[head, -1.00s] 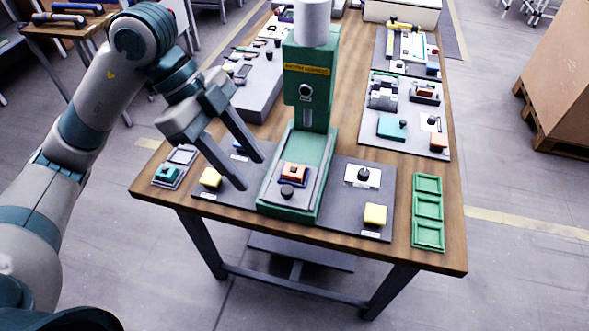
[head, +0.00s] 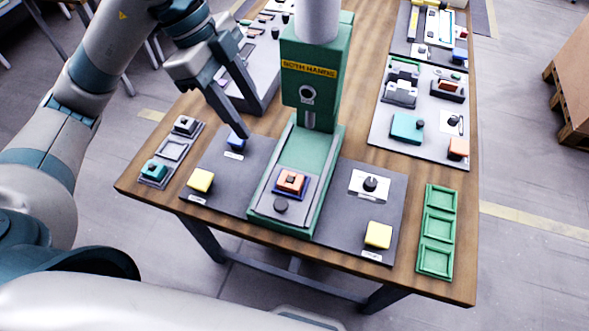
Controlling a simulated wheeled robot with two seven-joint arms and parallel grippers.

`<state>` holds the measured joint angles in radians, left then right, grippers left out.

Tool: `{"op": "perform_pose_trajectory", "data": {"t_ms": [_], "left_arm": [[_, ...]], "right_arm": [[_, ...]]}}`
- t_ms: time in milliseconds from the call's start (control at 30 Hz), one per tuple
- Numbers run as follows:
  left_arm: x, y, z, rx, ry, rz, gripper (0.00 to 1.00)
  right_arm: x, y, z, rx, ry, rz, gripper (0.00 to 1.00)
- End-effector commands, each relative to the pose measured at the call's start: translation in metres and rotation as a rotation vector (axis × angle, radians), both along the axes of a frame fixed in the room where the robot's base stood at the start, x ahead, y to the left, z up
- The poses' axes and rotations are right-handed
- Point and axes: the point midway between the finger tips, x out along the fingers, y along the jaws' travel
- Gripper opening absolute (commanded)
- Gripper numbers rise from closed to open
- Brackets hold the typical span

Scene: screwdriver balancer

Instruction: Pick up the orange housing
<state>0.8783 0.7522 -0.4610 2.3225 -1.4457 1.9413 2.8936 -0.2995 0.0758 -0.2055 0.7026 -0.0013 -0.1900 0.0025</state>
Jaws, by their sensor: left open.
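The orange housing (head: 291,181) sits in a blue-edged nest on the base of the green press (head: 308,75), in front of the press column. It has a dark square centre. My left gripper (head: 250,124) is open and empty, its two fingers pointing down to the left of the press column. One fingertip overlaps the area by a blue block (head: 236,143) on the dark mat; whether it touches cannot be told. The gripper is behind and left of the housing, apart from it. My right gripper is not in view.
Yellow blocks (head: 200,180) (head: 378,234) flank the press on dark mats. A green three-compartment tray (head: 437,231) lies at the right front. A small grey tray (head: 172,150) with parts lies at left. A grey panel (head: 420,120) with several parts is at right.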

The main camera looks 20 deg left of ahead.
Motion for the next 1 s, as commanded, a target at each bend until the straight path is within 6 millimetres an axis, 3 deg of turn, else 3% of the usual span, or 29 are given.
{"op": "perform_pose_trajectory", "data": {"t_ms": [300,467,700,1000], "left_arm": [[0.0,0.0,0.0,0.0,0.001,0.0,0.41],[-0.001,-0.003,-0.007,-0.001,0.002,-0.002,0.41],[-0.002,-0.015,-0.035,-0.001,0.006,-0.002,0.41],[-0.003,-0.036,-0.084,-0.001,0.005,-0.001,0.41]], "right_arm": [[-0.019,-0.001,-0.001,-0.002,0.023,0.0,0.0],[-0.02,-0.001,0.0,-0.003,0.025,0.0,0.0],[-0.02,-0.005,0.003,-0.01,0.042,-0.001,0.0],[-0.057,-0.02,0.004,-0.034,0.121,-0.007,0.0]]}}
